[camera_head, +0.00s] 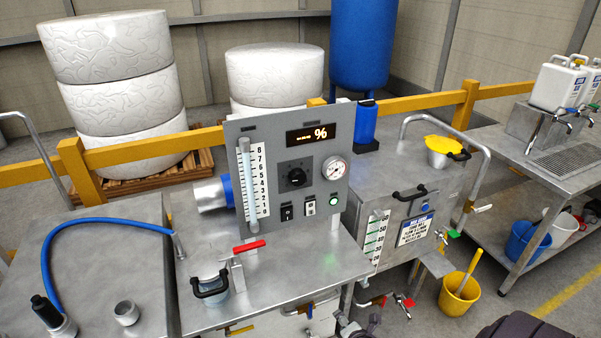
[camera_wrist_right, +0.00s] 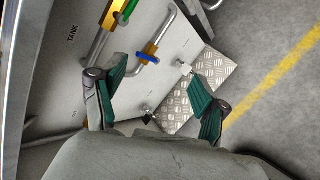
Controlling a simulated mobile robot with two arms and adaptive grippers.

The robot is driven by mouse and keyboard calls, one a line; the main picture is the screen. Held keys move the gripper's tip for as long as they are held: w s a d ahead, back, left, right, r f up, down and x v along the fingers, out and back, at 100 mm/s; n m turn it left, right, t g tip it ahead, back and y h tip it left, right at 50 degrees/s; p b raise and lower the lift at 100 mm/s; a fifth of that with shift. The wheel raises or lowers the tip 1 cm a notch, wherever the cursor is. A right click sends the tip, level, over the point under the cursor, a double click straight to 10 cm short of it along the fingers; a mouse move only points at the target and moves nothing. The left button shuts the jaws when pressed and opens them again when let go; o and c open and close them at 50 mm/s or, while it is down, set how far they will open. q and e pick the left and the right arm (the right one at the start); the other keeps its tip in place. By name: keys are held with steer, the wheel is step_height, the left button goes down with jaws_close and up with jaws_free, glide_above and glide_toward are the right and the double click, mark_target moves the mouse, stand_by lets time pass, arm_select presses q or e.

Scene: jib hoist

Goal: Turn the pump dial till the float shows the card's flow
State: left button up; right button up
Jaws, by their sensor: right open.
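The pump dial (camera_head: 296,178), a black round knob, sits mid-panel on the grey control panel (camera_head: 243,128). The clear flow tube (camera_head: 249,185) stands at the panel's left beside a white scale (camera_head: 260,183) numbered up to 8. I cannot make out the float's height. A blue-and-white card (camera_head: 415,229) is on the steel tank's front; its text is too small to read surely. My right gripper (camera_wrist_right: 157,90) is open and empty in the wrist view, above the floor and pipework, away from the dial. My left gripper is not in view.
A red-handled lever (camera_head: 249,246) and a lidded pot (camera_head: 211,283) stand on the bench before the panel. A yellow bucket (camera_head: 459,294) stands on the floor at right.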

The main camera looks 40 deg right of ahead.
steer(key=w+d+r+n+t+p, duration=0.1)
steer(key=w+r+n+t, duration=0.2)
steer(key=r, duration=0.6)
steer(key=w+r+n+t, duration=0.1)
steer(key=w+r+n, duration=0.25)
steer(key=r, duration=0.45)
steer(key=n+t+p, duration=0.2)
steer(key=n+t, duration=0.3)
steer(key=n, duration=0.4)
glide_toward(299, 181)
steer(key=p+x, duration=0.2)
steer(key=x, duration=0.5)
steer(key=shift+w+d+r, duration=0.1)
steer(key=shift+w, duration=0.2)
steer(key=shift+x, duration=0.8)
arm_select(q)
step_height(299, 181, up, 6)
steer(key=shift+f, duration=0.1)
arm_select(e)
steer(key=c, duration=1.2)
steer(key=shift+o, duration=0.2)
steer(key=shift+m, duration=0.25)
